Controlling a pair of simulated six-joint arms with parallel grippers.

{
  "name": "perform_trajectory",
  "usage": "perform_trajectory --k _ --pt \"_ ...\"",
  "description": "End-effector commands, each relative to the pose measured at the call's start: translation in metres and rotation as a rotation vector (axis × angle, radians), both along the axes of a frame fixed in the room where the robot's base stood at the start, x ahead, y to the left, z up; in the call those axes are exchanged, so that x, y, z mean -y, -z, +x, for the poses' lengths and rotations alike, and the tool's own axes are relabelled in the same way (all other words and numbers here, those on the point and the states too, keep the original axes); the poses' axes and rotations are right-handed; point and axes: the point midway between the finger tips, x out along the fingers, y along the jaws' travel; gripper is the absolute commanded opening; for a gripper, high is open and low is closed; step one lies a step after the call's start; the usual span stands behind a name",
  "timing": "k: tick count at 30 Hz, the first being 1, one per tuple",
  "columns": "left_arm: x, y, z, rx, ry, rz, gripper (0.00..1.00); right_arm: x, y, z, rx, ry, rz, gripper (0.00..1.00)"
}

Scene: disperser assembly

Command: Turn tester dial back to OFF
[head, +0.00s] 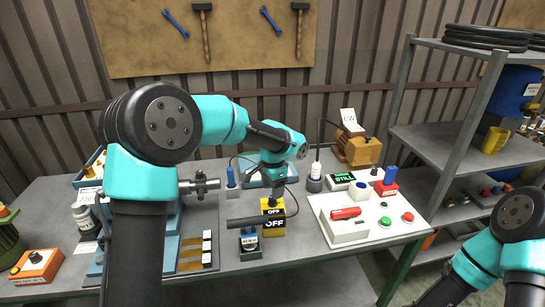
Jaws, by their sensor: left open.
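The tester (267,232) is a small yellow box with a black front, standing near the middle of the bench. Two white OFF labels show on it, one above the other. Its dial is small and partly hidden under my gripper, so I cannot tell which way it points. My left gripper (273,191) reaches down from above, open, with its fingertips just over the top of the tester. I cannot tell whether the fingers touch the dial. My right arm shows at the lower right, but its gripper is out of the picture.
A white panel (372,230) with red and green buttons stands to the right. An orange box (37,265) sits far left. The front bench edge is clear.

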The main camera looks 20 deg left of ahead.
Motion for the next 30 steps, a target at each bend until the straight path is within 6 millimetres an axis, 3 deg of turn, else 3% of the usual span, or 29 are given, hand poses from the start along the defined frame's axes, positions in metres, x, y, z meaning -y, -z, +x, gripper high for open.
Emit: perform_trajectory --k 12,18,23,30 --pt "0.0 -0.083 0.001 0.004 0.0 -0.002 0.6 0.0 0.0 0.0 0.0 0.0 0.0 0.43" --pt "0.0 -0.114 0.0 0.001 0.0 -0.001 0.6 0.0 0.0 0.0 0.0 0.0 0.0 0.43" --pt "0.0 -0.125 0.0 0.001 0.0 -0.001 0.6 0.0 0.0 0.0 0.0 0.0 0.0 0.43" --pt "0.0 -0.126 0.0 0.0 0.0 0.0 0.6 0.0 0.0 0.0 0.0 0.0 0.0 0.43"
